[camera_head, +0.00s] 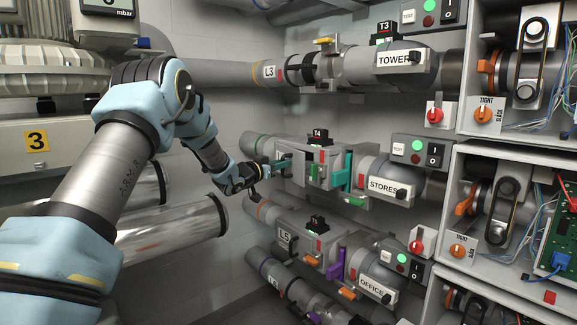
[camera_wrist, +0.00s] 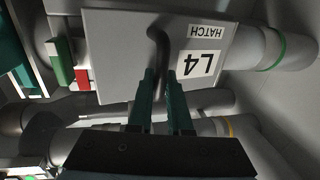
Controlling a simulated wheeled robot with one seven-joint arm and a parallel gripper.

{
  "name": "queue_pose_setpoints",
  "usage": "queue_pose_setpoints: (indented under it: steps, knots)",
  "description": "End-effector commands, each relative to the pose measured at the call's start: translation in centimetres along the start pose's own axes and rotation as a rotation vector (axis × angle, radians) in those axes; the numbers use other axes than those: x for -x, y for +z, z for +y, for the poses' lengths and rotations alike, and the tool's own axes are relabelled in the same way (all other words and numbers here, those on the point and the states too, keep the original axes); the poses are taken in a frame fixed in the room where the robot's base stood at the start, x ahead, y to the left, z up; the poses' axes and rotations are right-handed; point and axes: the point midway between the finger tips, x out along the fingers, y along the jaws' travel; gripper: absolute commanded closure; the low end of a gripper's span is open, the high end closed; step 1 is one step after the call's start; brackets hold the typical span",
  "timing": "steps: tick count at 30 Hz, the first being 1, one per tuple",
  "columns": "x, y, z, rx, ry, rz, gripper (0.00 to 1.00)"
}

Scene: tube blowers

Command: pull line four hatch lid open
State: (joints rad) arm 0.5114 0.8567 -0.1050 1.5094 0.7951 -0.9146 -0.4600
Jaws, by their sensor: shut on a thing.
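The line four hatch lid (camera_wrist: 120,40) is a flat grey plate marked "L4 HATCH", upside down in the wrist view, with a dark bent handle (camera_wrist: 158,42). My gripper (camera_wrist: 160,78) has its two green fingers shut on this handle. In the head view my gripper (camera_head: 284,163) reaches from the left to the line four housing, below the black T4 box (camera_head: 319,136). My arm and hand partly cover the lid there, so I cannot tell whether it stands ajar. The lid lies across the line four tube (camera_head: 258,144).
The L3 tube (camera_head: 230,74) runs above and the L5 tube (camera_head: 265,212) below. Teal slide plates (camera_head: 341,172) and the STORES switch box (camera_head: 421,151) are right of the hatch. Silver ducts (camera_head: 180,230) lie under my arm.

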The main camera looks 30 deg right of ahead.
Motion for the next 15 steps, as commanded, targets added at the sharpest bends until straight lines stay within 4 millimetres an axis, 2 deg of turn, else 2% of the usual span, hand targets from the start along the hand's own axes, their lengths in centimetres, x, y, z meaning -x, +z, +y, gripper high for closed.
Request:
queue_pose_setpoints:
  steps: [6, 15]
  knots:
    - [2.0, 0.1, -2.2, 0.001, -0.006, -0.001, 1.00]
    - [3.8, 0.0, -5.0, 0.000, -0.005, 0.000, 1.00]
